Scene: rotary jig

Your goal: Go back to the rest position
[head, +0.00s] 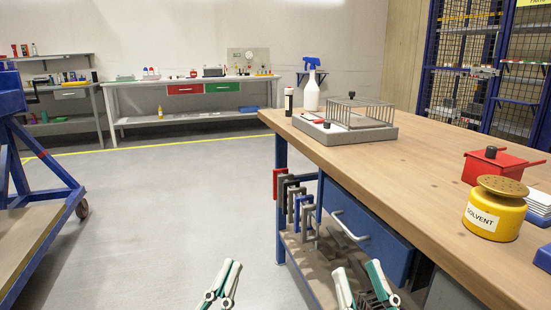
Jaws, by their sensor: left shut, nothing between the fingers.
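My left gripper (231,266) is at the bottom of the head view, left of centre, over the grey floor. Its two pale green and white fingers are close together, with nothing between them. My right gripper (357,268) is at the bottom, right of centre, in front of the lower shelf of the wooden workbench (400,165). Its fingers stand apart, and I see nothing held between them. Both grippers point forward and are cut off by the lower picture edge.
The workbench fills the right side, with a yellow solvent can (492,215), a red box (495,165) and a caged tray (345,135) on it. Clamps (300,208) hang at its left end. A blue wheeled frame (45,170) stands left. The floor between is clear.

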